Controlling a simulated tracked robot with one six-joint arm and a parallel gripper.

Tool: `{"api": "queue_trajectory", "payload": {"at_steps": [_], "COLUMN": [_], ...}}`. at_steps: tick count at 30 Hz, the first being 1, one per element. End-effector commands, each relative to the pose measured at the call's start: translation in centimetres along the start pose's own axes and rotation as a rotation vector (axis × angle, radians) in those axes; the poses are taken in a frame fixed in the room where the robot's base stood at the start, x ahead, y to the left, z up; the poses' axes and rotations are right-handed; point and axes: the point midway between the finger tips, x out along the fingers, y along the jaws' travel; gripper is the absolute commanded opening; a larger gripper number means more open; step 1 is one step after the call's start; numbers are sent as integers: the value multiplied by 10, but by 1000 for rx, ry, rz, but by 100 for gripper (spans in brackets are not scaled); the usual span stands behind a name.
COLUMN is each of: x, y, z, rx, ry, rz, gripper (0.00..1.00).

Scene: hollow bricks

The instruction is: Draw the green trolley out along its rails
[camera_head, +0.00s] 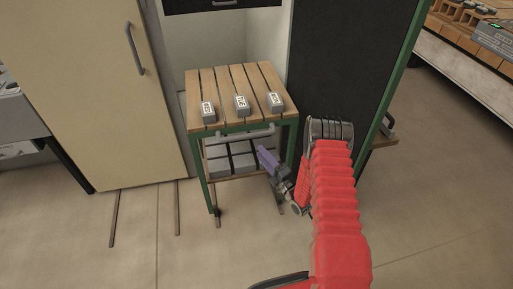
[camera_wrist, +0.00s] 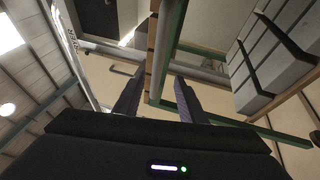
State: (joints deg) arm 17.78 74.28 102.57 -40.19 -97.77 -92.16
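The green trolley (camera_head: 202,172) stands upright between a cream cabinet and a dark panel. It has a green frame and a slatted wooden top (camera_head: 228,85). A grey bar handle (camera_head: 240,135) runs across its front, just under the top. My gripper (camera_head: 262,151), with purple fingers, is just below the right part of this handle. Short floor rails (camera_head: 218,219) show by the trolley's feet.
Three labelled grey blocks (camera_head: 242,105) stand on the trolley top. Grey hollow bricks (camera_head: 238,160) sit on its lower shelf, also in the wrist view (camera_wrist: 268,65). The cream cabinet (camera_head: 85,95) is left, the dark panel (camera_head: 340,70) right. Floor in front is clear.

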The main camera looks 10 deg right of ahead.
Motion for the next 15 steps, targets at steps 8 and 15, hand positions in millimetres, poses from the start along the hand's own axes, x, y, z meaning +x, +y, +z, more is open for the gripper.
{"api": "queue_trajectory", "payload": {"at_steps": [8, 15], "x": [-24, -24], "y": [-1, -1], "z": [1, 0], "rx": [0, 0], "ry": [-2, -1], "rz": [-1, -1], "gripper": [37, 37]}}
